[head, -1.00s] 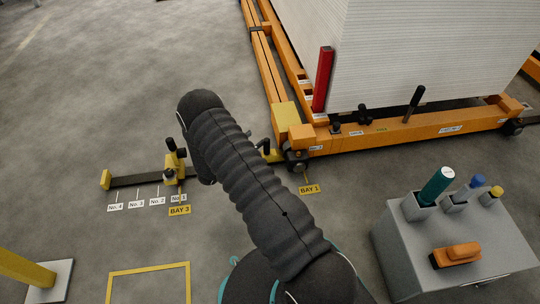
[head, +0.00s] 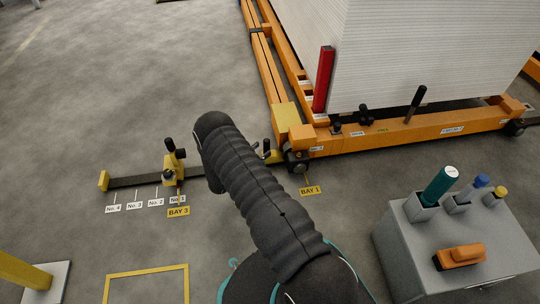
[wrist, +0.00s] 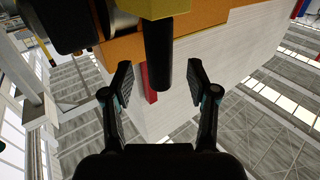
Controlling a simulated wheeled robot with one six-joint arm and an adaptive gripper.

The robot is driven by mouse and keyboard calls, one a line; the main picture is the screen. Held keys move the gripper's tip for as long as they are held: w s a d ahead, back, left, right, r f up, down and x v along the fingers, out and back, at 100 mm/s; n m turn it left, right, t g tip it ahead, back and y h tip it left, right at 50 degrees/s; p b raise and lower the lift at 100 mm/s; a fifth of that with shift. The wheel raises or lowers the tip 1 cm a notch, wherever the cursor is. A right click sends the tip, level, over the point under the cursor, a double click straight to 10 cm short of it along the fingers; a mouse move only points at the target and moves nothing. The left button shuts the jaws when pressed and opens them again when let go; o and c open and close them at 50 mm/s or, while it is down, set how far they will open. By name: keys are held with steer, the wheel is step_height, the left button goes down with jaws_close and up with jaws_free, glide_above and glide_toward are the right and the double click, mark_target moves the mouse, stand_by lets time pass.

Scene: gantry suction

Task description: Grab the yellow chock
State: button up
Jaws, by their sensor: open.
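The yellow chock (head: 275,155) is mostly hidden behind my arm in the head view, on the floor rail beside the wheel of the orange frame. In the wrist view a yellow block (wrist: 165,8), seemingly this chock, is cut off at the top edge. Its black upright handle (wrist: 158,55) points toward my gripper (wrist: 158,82). My gripper is open, one finger on each side of the handle's end line, with clear gaps at both sides. Whether the handle's tip is between the finger pads in depth I cannot tell. The head view does not show my fingers.
The orange frame (head: 420,134) carries a tall white stack (head: 430,50) and a red post (head: 323,80). A yellow stop with black handles (head: 172,170) stands on the rail at BAY 3. A grey cabinet (head: 400,250) stands right.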

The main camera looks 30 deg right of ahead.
mark_target(267, 145)
steer(key=x, duration=0.4)
steer(key=shift+c, duration=0.3)
jaws_close()
